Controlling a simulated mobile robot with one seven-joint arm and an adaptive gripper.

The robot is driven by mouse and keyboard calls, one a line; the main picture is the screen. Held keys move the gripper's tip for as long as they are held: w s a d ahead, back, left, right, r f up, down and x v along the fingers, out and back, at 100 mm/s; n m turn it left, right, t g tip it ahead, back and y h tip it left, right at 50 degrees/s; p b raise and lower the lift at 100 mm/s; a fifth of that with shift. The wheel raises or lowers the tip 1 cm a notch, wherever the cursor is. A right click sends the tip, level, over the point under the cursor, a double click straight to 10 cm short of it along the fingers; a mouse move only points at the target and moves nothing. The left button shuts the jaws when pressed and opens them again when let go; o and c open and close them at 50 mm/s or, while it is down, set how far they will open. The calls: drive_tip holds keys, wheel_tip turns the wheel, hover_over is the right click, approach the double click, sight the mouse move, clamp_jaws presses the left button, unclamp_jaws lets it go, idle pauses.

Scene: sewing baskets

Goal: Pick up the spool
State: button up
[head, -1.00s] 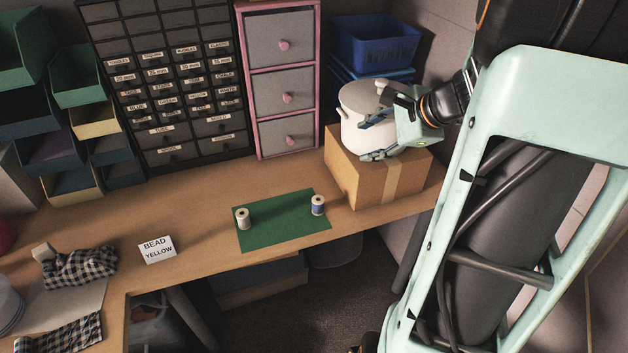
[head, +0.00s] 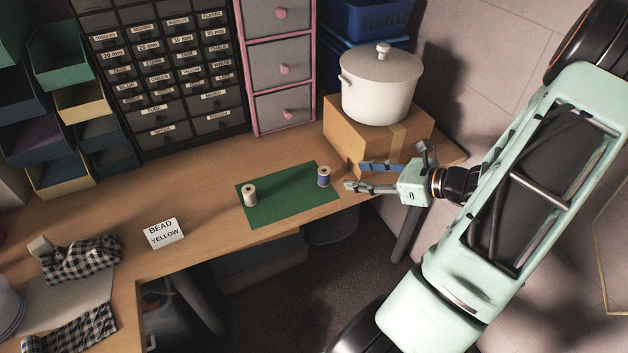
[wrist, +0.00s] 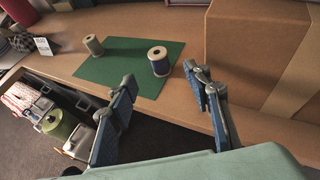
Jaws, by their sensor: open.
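Two spools stand upright on a green mat (head: 283,199) on the wooden table. A blue spool (head: 324,177) stands near the mat's right end, and a pale, whitish spool (head: 249,195) stands near its left end. In the wrist view the blue spool (wrist: 158,61) lies ahead of the fingers, and the pale spool (wrist: 93,44) is farther off to the left. My gripper (head: 362,177) is open and empty just right of the blue spool, by the table's front edge. In the wrist view its fingers (wrist: 166,98) are spread apart, with nothing between them.
A cardboard box (head: 350,137) with a white lidded pot (head: 382,88) on it stands just behind my gripper. A card (head: 163,233) reading "BEAD YELLOW" and checked cloth lie to the left. The table between card and mat is clear.

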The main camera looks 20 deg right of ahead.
sight(325, 170)
drive_tip(key=shift+w+a+f, duration=0.15)
drive_tip(key=shift+w+a, duration=0.1)
drive_tip(key=shift+w, duration=0.05)
drive_tip(key=b+x, duration=0.1)
drive_tip(key=x, duration=0.4)
drive_tip(key=shift+w, duration=0.15)
drive_tip(key=x, duration=0.5)
drive_tip(key=shift+w+a+r+b, duration=0.1)
drive_tip(key=shift+a+r+b, duration=0.15)
drive_tip(key=shift+b, duration=0.15)
drive_tip(key=c, duration=1)
drive_tip(key=shift+c, duration=0.2)
drive_tip(key=shift+r, duration=0.1)
